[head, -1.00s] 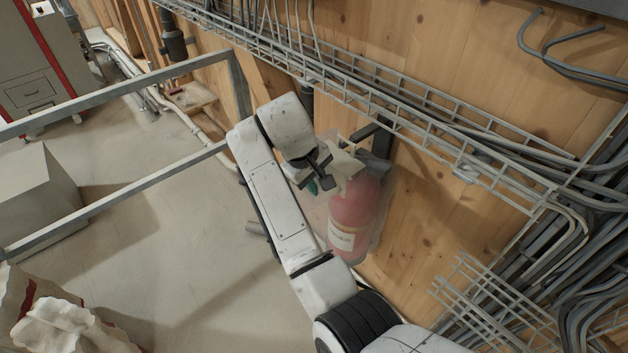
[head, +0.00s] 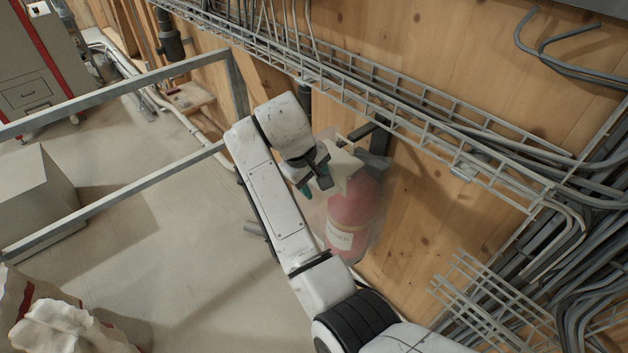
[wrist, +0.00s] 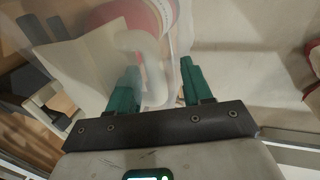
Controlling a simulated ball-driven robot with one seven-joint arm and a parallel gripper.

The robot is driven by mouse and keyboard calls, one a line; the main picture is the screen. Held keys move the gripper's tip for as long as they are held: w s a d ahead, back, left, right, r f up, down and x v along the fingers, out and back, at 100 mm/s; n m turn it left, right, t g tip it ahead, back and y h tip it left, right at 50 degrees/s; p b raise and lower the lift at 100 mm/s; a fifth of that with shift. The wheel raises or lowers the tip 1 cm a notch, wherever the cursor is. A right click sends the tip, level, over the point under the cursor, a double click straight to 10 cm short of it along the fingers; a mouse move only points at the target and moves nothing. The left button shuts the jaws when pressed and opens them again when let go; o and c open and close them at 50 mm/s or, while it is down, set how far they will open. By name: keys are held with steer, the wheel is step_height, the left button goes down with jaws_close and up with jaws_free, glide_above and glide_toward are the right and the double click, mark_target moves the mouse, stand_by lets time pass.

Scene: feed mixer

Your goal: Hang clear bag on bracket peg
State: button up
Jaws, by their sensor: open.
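The clear bag (head: 378,222) hangs in front of the wooden wall, with a red cylinder with a pale label (head: 350,215) showing through it. The dark bracket (head: 376,134) sticks out from the wall just above the bag. The bag's top is partly hidden by my gripper and a pale piece, so I cannot tell whether it is over the peg. My gripper (head: 316,178) is at the bag's upper left.
A wire cable tray (head: 420,115) runs along the wall above the bracket. Bundled grey conduits (head: 590,250) fill the right side. A metal rail frame (head: 120,190) stands at left, with a grey box (head: 35,195) behind it. The floor between is mostly clear.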

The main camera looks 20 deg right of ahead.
steer(key=v, duration=1)
steer(key=shift+r, duration=0.35)
steer(key=shift+s+a, duration=0.1)
steer(key=shift+s, duration=0.05)
